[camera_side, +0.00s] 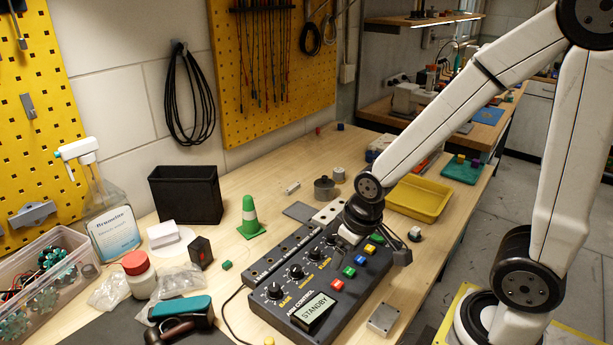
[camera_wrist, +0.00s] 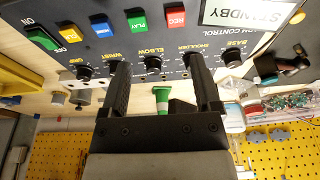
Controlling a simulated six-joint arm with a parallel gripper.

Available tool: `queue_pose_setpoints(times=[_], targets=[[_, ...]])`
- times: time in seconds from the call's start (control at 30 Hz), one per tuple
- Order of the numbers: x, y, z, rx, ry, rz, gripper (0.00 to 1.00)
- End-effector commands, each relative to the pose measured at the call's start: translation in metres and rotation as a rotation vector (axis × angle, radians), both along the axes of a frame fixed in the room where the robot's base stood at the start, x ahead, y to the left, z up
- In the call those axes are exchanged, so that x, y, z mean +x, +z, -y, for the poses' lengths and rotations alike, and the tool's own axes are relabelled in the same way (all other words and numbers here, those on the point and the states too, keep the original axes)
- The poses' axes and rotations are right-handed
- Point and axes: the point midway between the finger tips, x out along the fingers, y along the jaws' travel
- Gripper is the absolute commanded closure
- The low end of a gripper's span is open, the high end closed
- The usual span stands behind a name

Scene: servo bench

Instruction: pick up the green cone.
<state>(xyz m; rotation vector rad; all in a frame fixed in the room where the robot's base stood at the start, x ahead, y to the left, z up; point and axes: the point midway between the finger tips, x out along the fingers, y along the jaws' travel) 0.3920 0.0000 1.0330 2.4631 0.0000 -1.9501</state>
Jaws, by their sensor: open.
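In the wrist view the cone (camera_wrist: 162,94) shows small between the two dark fingers of my gripper (camera_wrist: 158,62), beyond the box's edge. The fingers are spread and nothing is between them.
A black bin (camera_side: 186,194) stands behind the cone. A small green cube (camera_side: 227,265) is in front of it. A yellow tray (camera_side: 420,197) lies to the right.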

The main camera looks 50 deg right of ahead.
Motion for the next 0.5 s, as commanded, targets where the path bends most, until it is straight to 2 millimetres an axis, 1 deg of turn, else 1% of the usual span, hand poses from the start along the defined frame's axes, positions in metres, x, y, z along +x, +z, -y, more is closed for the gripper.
queue_pose_setpoints(times=[0.17, 0.27, 0.37, 0.47, 0.5], targets=[[0.003, 0.000, 0.001, -0.003, 0.000, 0.008, 0.19], [0.012, 0.001, 0.005, -0.014, 0.003, 0.033, 0.19], [0.032, 0.001, 0.012, -0.034, 0.009, 0.086, 0.19], [0.059, 0.003, 0.022, -0.059, 0.024, 0.164, 0.19], [0.073, 0.004, 0.027, -0.070, 0.035, 0.204, 0.19]])
